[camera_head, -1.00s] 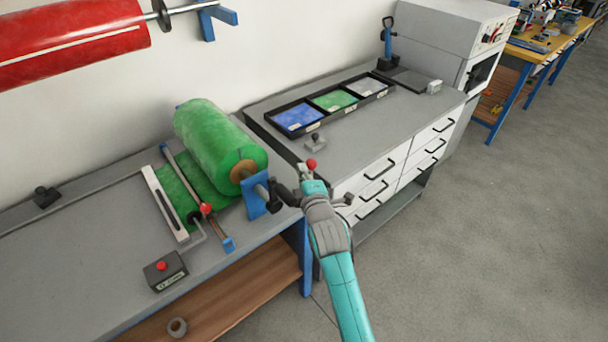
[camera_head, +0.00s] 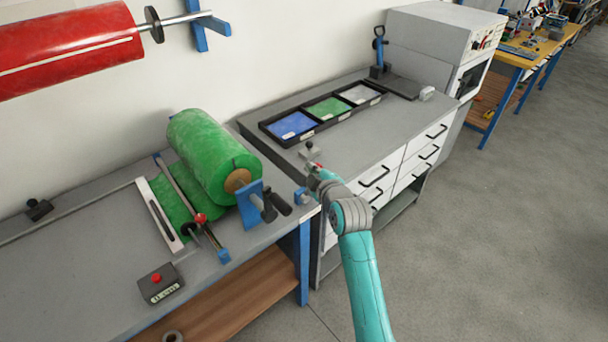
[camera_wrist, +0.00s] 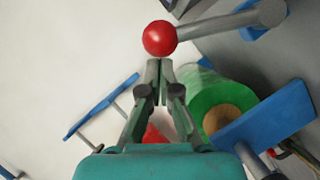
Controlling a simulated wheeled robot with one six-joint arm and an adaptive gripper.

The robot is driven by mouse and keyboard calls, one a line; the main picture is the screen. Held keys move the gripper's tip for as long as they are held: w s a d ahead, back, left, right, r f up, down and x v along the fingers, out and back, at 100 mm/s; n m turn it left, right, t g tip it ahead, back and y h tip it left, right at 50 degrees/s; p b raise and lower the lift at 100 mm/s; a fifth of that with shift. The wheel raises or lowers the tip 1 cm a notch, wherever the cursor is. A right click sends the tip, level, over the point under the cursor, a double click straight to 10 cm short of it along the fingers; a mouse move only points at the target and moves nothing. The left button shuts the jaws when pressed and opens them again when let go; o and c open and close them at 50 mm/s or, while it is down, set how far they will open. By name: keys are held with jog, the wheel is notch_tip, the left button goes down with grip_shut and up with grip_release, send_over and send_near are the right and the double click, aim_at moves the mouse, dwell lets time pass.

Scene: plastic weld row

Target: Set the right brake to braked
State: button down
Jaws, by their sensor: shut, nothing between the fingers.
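A red ball knob (camera_wrist: 160,38) on a grey lever arm (camera_wrist: 232,22) shows large in the wrist view. The lever runs right towards a blue bracket, partly out of view. My gripper (camera_wrist: 158,66) is shut and empty. Its fingertips are at the near side of the knob, and I cannot tell whether they touch it. In the head view my gripper (camera_head: 314,174) is at the right end of the roll bench, with the red knob (camera_head: 318,166) at its tip and a small blue bracket (camera_head: 301,197) just below left. Most of the lever is hidden there.
A green roll (camera_head: 207,150) sits on a blue stand (camera_head: 249,205) with a black handle (camera_head: 279,203) left of my gripper. A cabinet with trays (camera_head: 327,108) stands behind. The floor at right is clear.

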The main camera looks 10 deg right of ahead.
aim_at(321, 166)
jog(key=w+d+m, duration=0.1)
jog(key=w+d+m+g+y, duration=0.1)
jog(key=d, duration=0.1)
jog(key=shift+f, duration=0.4)
jog(key=shift+w+d+f+m+g+y, duration=0.3)
jog(key=shift+w+d+f+m+g, duration=0.25)
jog(key=shift+d+m, duration=0.2)
jog(key=shift+f, duration=0.15)
jog(key=shift+s, duration=0.1)
